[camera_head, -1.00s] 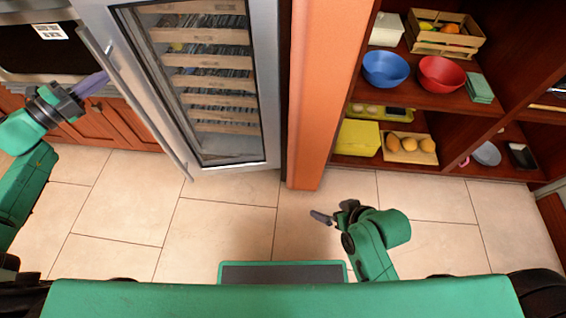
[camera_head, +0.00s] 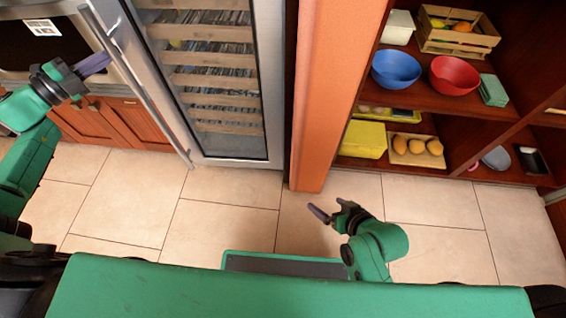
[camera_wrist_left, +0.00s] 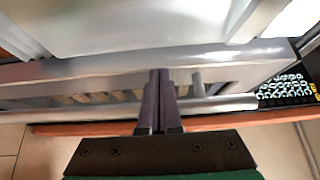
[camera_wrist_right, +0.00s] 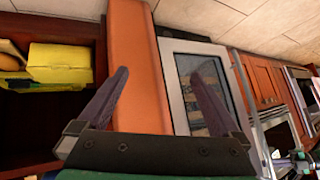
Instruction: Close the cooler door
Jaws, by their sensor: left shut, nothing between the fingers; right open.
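The cooler door (camera_head: 267,80) is a silver-framed glass door with a long bar handle (camera_head: 143,82) on its left side. It stands close to the cooler front; whether a small gap is left cannot be told. Wooden racks show through the glass. My left gripper (camera_head: 106,57) is shut and empty, with its fingertips at the left side of the door by the handle. In the left wrist view its fingers (camera_wrist_left: 161,72) overlap the silver door edge; contact cannot be told. My right gripper (camera_head: 322,207) is open and empty above the floor. The door also shows in the right wrist view (camera_wrist_right: 174,90).
An orange-brown pillar (camera_head: 318,95) stands right of the cooler. Shelves beyond hold a blue bowl (camera_head: 396,69), a red bowl (camera_head: 454,75), a wooden crate (camera_head: 457,40) and a yellow box (camera_head: 365,139). An oven (camera_head: 45,45) stands left. The tiled floor (camera_head: 225,220) in front is clear.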

